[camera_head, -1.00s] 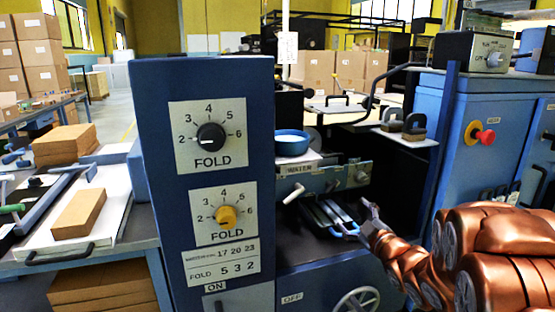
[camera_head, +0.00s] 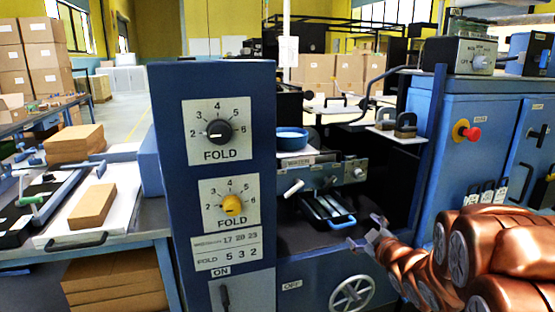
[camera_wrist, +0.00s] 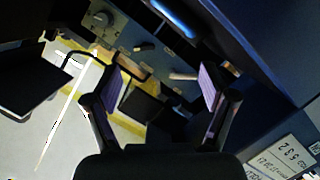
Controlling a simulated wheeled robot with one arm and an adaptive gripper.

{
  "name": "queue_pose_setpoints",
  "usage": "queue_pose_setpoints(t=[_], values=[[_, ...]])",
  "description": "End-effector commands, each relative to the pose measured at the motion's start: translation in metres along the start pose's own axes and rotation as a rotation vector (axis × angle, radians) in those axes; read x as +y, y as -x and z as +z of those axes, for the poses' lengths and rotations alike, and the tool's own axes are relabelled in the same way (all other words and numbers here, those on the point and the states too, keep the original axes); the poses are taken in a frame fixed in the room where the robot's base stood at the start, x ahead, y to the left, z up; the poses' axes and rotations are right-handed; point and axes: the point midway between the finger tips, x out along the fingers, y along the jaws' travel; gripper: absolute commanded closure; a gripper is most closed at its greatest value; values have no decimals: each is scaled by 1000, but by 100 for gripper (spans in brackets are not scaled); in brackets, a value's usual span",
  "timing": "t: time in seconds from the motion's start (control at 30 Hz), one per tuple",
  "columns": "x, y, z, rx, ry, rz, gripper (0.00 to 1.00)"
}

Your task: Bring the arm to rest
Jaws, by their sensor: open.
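My gripper (camera_head: 372,236) is at the end of my copper-coloured arm, right of the blue control panel (camera_head: 165,180) and in front of the machine's dark bed. In the wrist view its two fingers (camera_wrist: 160,95) stand apart with nothing between them. The panel carries a black fold dial (camera_head: 219,132) and a yellow fold dial (camera_head: 232,204). A dark lever (camera_head: 225,296) sits by the ON label below them. The gripper appears apart from the panel and the blue-handled tray (camera_head: 327,210).
A handwheel (camera_head: 352,294) is on the machine's front. A blue cabinet with a red knob (camera_head: 473,134) stands at right. A table with kraft stacks (camera_head: 92,206) is at left.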

Motion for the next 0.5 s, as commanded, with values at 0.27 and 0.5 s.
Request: queue_pose_setpoints(t=[0.27, 0.5], values=[[-7, 32, 39, -280, -98, -28, 17], [-30, 86, 73, -564, -233, -71, 17]])
